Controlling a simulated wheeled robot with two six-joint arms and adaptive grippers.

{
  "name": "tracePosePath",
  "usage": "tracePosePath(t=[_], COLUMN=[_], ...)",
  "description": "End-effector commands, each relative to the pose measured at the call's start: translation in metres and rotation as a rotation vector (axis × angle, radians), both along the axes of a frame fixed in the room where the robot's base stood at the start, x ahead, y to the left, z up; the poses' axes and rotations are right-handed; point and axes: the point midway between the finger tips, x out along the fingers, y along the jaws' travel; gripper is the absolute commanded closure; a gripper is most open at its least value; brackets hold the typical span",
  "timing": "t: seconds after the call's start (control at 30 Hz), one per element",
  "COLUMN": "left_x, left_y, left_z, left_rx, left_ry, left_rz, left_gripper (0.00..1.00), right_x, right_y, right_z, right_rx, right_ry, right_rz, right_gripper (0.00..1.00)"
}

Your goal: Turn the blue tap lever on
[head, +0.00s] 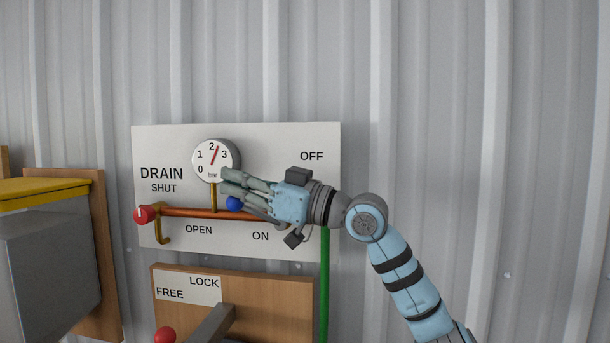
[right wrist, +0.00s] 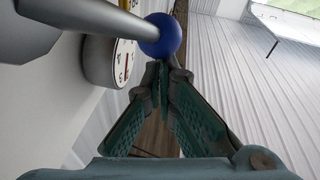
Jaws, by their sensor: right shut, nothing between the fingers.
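The blue tap lever's round knob (head: 235,203) shows in the head view just below the fingers of my right gripper (head: 224,180). The rest of the lever is mostly hidden behind my gripper and wrist in the head view. In the right wrist view the blue knob (right wrist: 162,36) sits at the end of a grey rod, just beyond the fingertips. My right gripper (right wrist: 161,72) is shut and empty, its tips close to the knob; I cannot tell whether they touch. The OFF label (head: 311,156) is above and the ON label (head: 260,236) below. My left gripper is out of view.
A round gauge (head: 216,160) is by my fingertips. A red drain knob (head: 145,214) and a copper pipe (head: 190,211) are on the white panel (head: 325,180). A wooden board (head: 260,285) with a red-knobbed lever is below. A grey box (head: 45,265) stands left.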

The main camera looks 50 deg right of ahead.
Motion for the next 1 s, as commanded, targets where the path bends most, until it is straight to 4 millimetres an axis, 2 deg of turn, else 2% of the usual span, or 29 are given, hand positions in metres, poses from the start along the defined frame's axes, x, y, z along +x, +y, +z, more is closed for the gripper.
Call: tracePosePath(t=[0.4,1.0], left_x=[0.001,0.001], left_y=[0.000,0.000], left_z=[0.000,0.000], left_rx=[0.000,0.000], left_ry=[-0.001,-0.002], left_rz=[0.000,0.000], left_gripper=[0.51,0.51], right_x=[0.011,0.017], right_y=[0.007,0.010], right_z=[-0.014,-0.024], right_rx=[0.001,0.001], right_ry=[0.002,0.002], right_rz=[0.002,0.002], right_gripper=[1.00,1.00])
